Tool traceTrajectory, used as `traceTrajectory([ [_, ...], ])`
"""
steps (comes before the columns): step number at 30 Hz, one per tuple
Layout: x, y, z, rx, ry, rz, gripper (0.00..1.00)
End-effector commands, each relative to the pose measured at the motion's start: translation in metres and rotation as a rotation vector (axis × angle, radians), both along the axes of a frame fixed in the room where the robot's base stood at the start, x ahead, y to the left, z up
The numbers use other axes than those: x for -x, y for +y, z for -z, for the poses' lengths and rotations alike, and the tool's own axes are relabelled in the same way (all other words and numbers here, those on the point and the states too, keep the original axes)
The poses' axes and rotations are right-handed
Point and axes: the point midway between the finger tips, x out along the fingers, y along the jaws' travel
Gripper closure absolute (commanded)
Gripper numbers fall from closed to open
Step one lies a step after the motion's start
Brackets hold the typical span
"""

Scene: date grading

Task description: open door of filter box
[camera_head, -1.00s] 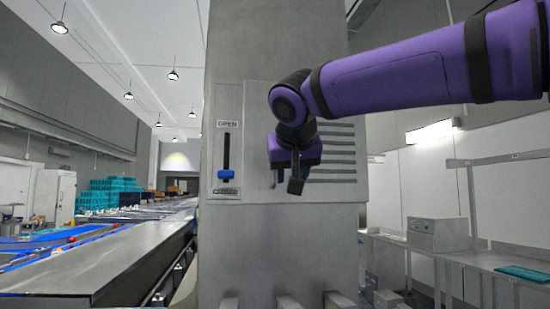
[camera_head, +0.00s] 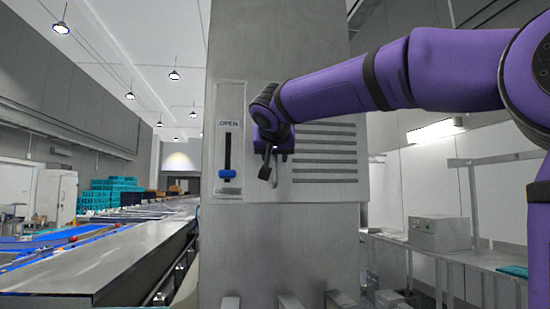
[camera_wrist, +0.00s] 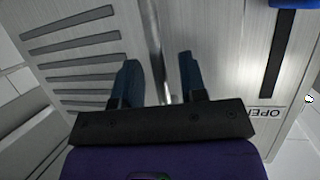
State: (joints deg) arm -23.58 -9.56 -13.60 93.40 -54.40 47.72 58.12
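The filter box door (camera_head: 322,192) is a grey louvred metal panel on a grey pillar and looks shut. Left of it is a slot labelled OPEN at the top, with a blue slider knob (camera_head: 227,174) near its bottom end. My gripper (camera_head: 268,170) is in front of the door's left edge. In the wrist view its two dark fingers (camera_wrist: 158,82) are open and apart, with a slim upright metal bar (camera_wrist: 153,35), apparently the door handle, showing between them. I cannot tell whether the fingers touch it. The door's louvres (camera_wrist: 75,48) also show there.
A long metal conveyor table (camera_head: 100,265) runs along the left, with teal crates (camera_head: 100,190) behind. A steel bench with a grey box (camera_head: 438,233) stands at the right. Metal posts (camera_head: 290,300) stand low in front of the pillar.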

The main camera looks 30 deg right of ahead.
Motion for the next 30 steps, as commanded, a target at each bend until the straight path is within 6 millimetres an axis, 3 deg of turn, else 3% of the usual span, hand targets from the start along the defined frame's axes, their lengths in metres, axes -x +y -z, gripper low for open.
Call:
traceTrajectory([
  [5, -0.0104, -0.0054, 0.0050, 0.001, 0.000, 0.000, 0.61],
  [14, -0.0119, -0.0069, 0.0057, 0.000, 0.000, 0.000, 0.61],
  [20, -0.0118, -0.0068, 0.0058, 0.000, 0.000, 0.000, 1.00],
  [30, -0.0071, -0.0063, 0.0055, 0.000, 0.000, -0.014, 1.00],
])
